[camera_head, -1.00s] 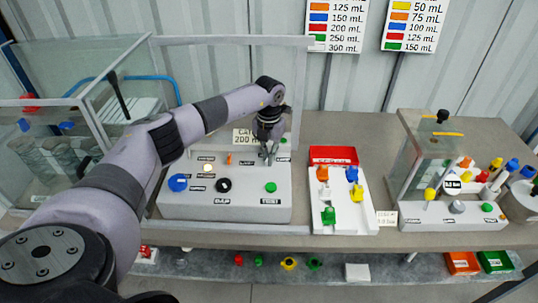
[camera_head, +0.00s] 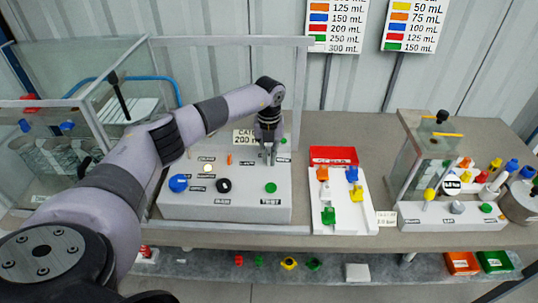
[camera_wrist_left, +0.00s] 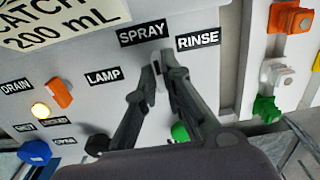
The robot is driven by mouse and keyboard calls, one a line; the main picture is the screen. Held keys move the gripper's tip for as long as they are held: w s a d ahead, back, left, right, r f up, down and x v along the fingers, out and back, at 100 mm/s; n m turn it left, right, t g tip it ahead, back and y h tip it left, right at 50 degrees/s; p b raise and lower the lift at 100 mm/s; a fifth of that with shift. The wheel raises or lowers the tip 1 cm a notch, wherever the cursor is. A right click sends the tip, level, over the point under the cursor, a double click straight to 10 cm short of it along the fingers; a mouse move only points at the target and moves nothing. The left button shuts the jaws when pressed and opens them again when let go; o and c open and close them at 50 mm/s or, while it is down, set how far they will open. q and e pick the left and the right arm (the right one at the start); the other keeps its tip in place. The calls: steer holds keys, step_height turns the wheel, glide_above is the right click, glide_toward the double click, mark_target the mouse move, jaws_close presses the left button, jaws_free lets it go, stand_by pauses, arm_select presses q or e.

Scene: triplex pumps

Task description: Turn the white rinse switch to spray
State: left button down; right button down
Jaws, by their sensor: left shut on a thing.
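The grey control panel (camera_head: 240,205) stands on the bench in front of the glass cabinet. In the left wrist view its labels SPRAY (camera_wrist_left: 143,34) and RINSE (camera_wrist_left: 198,40) sit side by side. A small white switch (camera_wrist_left: 158,58) shows between and just below them, mostly covered by the fingers. My left gripper (camera_wrist_left: 163,72) is shut on this switch, one finger on each side. In the head view the left gripper (camera_head: 268,158) points down at the panel's upper right, and the switch is hidden there. My right gripper is not in view.
An orange lever (camera_wrist_left: 59,92), a lit lamp (camera_wrist_left: 41,110), a blue knob (camera_head: 178,183), a black knob (camera_head: 223,186) and a green button (camera_head: 271,188) are on the panel. A white tray (camera_head: 345,215) with coloured connectors stands to the right.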

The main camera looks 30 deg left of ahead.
mark_target(269, 157)
arm_select(q)
steer(key=shift+w+r, duration=0.1)
steer(key=c, duration=1.7)
jaws_free()
step_height(269, 157, up, 12)
steer(key=shift+f, duration=0.1)
